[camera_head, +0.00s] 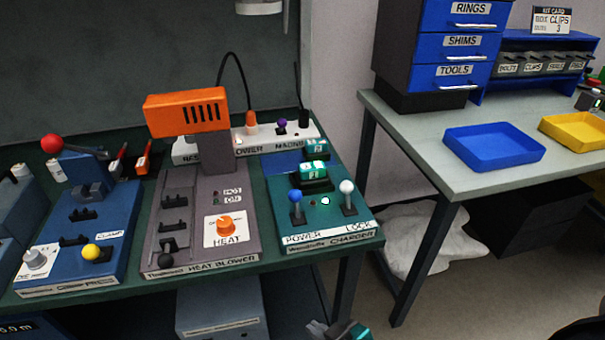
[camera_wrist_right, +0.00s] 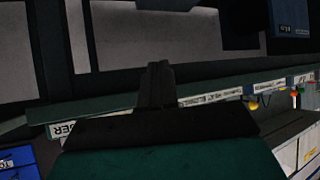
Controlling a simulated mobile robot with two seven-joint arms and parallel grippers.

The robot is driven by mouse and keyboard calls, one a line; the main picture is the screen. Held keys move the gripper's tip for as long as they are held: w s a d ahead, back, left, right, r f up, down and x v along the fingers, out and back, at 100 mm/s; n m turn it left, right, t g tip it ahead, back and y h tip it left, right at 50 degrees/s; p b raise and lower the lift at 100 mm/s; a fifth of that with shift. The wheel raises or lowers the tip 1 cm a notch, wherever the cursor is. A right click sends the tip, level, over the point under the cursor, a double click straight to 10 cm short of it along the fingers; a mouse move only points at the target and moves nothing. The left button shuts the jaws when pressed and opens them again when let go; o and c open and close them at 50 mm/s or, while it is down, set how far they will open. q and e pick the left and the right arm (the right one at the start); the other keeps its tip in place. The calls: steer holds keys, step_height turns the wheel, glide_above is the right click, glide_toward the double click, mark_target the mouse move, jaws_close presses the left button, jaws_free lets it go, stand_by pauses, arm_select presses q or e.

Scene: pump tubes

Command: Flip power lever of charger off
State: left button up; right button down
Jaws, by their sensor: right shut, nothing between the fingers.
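The teal charger (camera_head: 325,226) stands at the right end of the green bench. Its power lever (camera_head: 296,203), with a blue knob, stands roughly upright at the left of the front panel, above the POWER label. The lock lever (camera_head: 347,196), with a white knob, stands to its right. My right gripper (camera_head: 320,328) shows at the bottom edge of the head view, below the bench front and apart from the charger. In the right wrist view its fingers (camera_wrist_right: 155,80) are shut and empty. My left gripper is not in view.
A heat blower (camera_head: 185,225) with an orange top stands left of the charger. A blue clamp press (camera_head: 85,235) is farther left. The bench's front edge (camera_head: 370,250) lies between my right gripper and the charger. A second table (camera_head: 435,150) with blue and yellow trays stands right.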

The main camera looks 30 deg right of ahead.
steer(key=shift+s, duration=0.25)
